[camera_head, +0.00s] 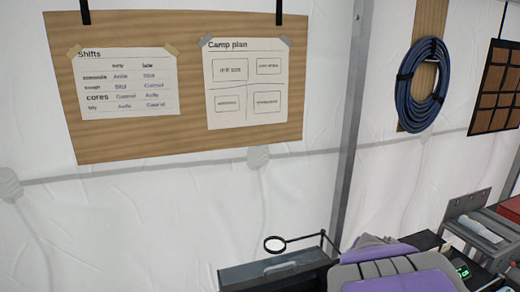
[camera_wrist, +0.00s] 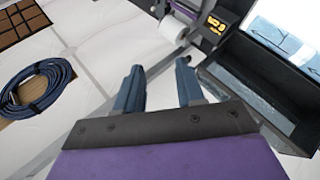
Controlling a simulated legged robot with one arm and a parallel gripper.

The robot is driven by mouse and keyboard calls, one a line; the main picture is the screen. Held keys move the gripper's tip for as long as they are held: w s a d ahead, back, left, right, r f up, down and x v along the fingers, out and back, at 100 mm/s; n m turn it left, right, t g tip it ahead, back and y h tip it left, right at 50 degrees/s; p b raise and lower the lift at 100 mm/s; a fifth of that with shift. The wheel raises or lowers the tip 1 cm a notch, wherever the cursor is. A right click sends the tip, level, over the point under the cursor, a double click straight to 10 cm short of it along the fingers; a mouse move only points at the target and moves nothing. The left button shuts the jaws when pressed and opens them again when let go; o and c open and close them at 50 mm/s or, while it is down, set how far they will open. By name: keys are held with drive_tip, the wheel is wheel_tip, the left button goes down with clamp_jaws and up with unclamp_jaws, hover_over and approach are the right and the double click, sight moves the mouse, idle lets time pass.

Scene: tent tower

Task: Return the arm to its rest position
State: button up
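My gripper (camera_wrist: 159,88) shows in the wrist view with its two blue-grey fingers spread apart and nothing between them. Behind the fingers are a dark plate and a purple part of my own arm along the bottom edge. In the head view, the purple and grey arm (camera_head: 400,268) rises at the bottom edge, right of centre. The fingertips cannot be made out there. The fingers point toward the white wall, and a dark open bin (camera_wrist: 262,85) lies to their right in the wrist view.
A magnifier (camera_head: 275,244) on a thin arm stands over a grey box (camera_head: 272,276) left of my arm. A green-lit device (camera_head: 462,270) and a metal holder (camera_head: 478,232) are to the right. A blue cable coil (camera_head: 422,85) and wooden board (camera_head: 180,137) hang on the wall.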

drive_tip(key=s+f+m+g+b, duration=0.35)
drive_tip(key=s+f, duration=0.35)
drive_tip(key=s, duration=0.3)
drive_tip(key=s+a+f+m+g+y+b, duration=0.2)
drive_tip(key=s+a+f, duration=0.4)
drive_tip(key=s, duration=0.5)
drive_tip(key=s+a+f+m+g+y+b, duration=0.2)
drive_tip(key=s+a+f+g+y+b, duration=0.2)
drive_tip(key=s+a+f+b, duration=0.3)
drive_tip(key=s+a, duration=0.2)
drive_tip(key=s, duration=0.2)
drive_tip(key=shift+s+a+f+m+y, duration=0.15)
drive_tip(key=shift+s+a+m+y, duration=0.05)
drive_tip(key=shift+a+m+y, duration=0.15)
drive_tip(key=shift+c, duration=0.3)
